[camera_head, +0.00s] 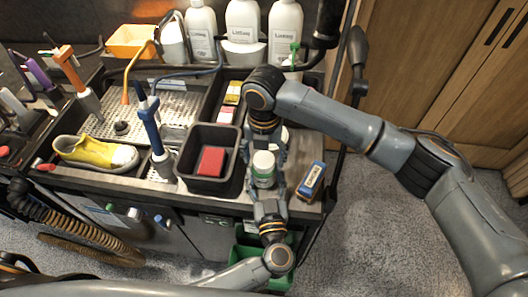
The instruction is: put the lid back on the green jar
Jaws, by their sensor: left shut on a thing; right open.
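The green jar (263,179) stands upright near the front edge of the bench, to the right of the black bin. Its top (263,159) looks white; I cannot tell whether this is the lid seated on it or the jar's own pale top. My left gripper (265,186) comes up from below and is shut on the jar. My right gripper (264,150) points down from above, open, with its fingers on either side of the jar's top. Whether they touch it is unclear. A pale round thing (286,137) behind the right gripper is partly hidden.
The black bin (186,155) holds a red block (210,161). A blue and yellow box (311,180) stands close on the right. A yellow sneaker (95,153) lies in the left tray. White bottles (242,22) line the back. The floor at right is clear.

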